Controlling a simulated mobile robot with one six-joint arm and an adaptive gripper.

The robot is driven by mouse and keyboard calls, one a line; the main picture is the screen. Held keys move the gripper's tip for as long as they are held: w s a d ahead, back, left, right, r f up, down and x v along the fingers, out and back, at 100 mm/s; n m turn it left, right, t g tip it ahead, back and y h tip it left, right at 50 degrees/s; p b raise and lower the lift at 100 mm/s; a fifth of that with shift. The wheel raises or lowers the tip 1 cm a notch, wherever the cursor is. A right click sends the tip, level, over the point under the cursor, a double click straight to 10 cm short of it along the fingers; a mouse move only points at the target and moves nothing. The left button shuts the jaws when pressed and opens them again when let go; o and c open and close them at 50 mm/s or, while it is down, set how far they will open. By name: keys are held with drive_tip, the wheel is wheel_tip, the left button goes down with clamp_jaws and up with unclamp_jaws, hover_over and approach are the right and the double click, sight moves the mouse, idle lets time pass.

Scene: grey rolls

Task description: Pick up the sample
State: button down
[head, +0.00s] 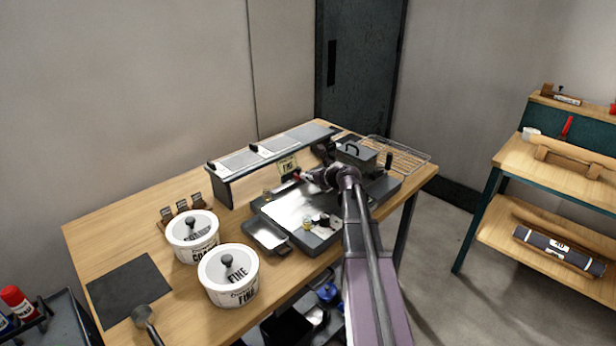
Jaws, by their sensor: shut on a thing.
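My gripper (305,178) is over the back of the grey machine tray on the wooden table, just in front of a small card marked FINE (288,165). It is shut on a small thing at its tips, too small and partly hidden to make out. I cannot tell from this view whether that thing is the sample. A small yellowish container (307,223) stands at the front of the machine's pale plate (290,207), and another small container (267,195) stands at its left corner.
Two white lidded tubs, one marked FINE (228,277), the other (192,238) behind it, stand at the left front. A metal tray (267,236), raised rack (240,160), lidded grey box (355,155) and wire grid (400,158) crowd the table. A dark mat (130,288) lies bare.

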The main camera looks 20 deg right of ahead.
wheel_tip(320, 180, up, 14)
drive_tip(key=p, duration=1.3)
drive_tip(key=shift+r, duration=0.15)
drive_tip(key=shift+a, duration=0.1)
